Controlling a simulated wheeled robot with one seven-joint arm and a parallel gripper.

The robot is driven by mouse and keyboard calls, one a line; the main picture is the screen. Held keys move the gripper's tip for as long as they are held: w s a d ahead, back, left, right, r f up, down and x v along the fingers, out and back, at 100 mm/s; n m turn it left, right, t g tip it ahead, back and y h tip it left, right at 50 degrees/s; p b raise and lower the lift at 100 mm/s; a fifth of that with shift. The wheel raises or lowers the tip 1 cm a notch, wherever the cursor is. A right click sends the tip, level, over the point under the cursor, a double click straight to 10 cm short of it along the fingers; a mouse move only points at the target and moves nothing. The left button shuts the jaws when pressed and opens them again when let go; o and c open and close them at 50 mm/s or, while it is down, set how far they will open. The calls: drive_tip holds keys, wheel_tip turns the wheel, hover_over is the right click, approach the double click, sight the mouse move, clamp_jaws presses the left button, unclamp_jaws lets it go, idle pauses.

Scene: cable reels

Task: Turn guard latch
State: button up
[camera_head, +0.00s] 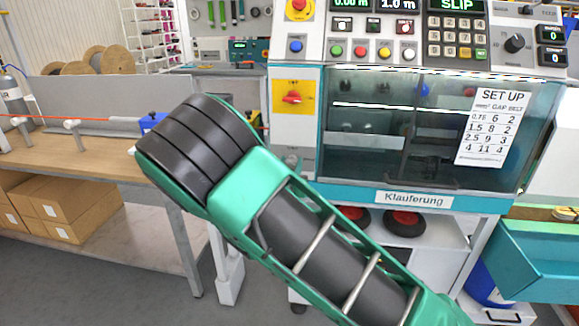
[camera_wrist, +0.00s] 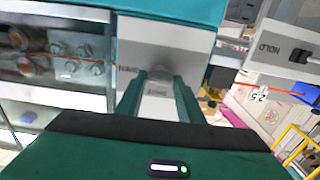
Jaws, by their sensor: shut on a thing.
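The guard latch (camera_wrist: 160,73) is a small grey knob on a light panel in the wrist view, with partly hidden lettering beside it. My gripper (camera_wrist: 159,88) reaches up to it with two green fingers, one on each side, and is shut on it. The fingers hide part of the latch, so its exact angle is hard to tell. The clear guard (camera_head: 400,135) on the teal machine is down in the head view, with a "SET UP" sheet (camera_head: 486,126) on it. My gripper is hidden behind my forearm in that view.
A red rotary switch (camera_head: 291,97) on a yellow plate sits on the machine's left panel, below a control panel with buttons (camera_head: 370,52). A workbench (camera_head: 90,150) with an orange cable stands at left. A teal bin (camera_head: 545,262) is at lower right.

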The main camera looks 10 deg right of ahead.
drive_tip(key=shift+a+n, duration=0.1)
drive_tip(key=shift+n, duration=0.2)
drive_tip(key=n, duration=0.3)
drive_tip(key=shift+a+n, duration=0.1)
drive_tip(key=shift+n, duration=0.3)
drive_tip(key=n, duration=0.4)
drive_tip(key=shift+w+a+f+n, duration=0.1)
drive_tip(key=shift+n, duration=0.2)
drive_tip(key=n, duration=0.4)
drive_tip(key=shift+a+f+n, duration=0.1)
drive_tip(key=shift+n, duration=0.2)
drive_tip(key=n, duration=0.4)
drive_tip(key=shift+a+f, duration=0.1)
drive_tip(key=shift+n, duration=0.3)
drive_tip(key=o, duration=0.8)
drive_tip(key=shift+f, duration=0.1)
drive_tip(key=shift+o, duration=1.3)
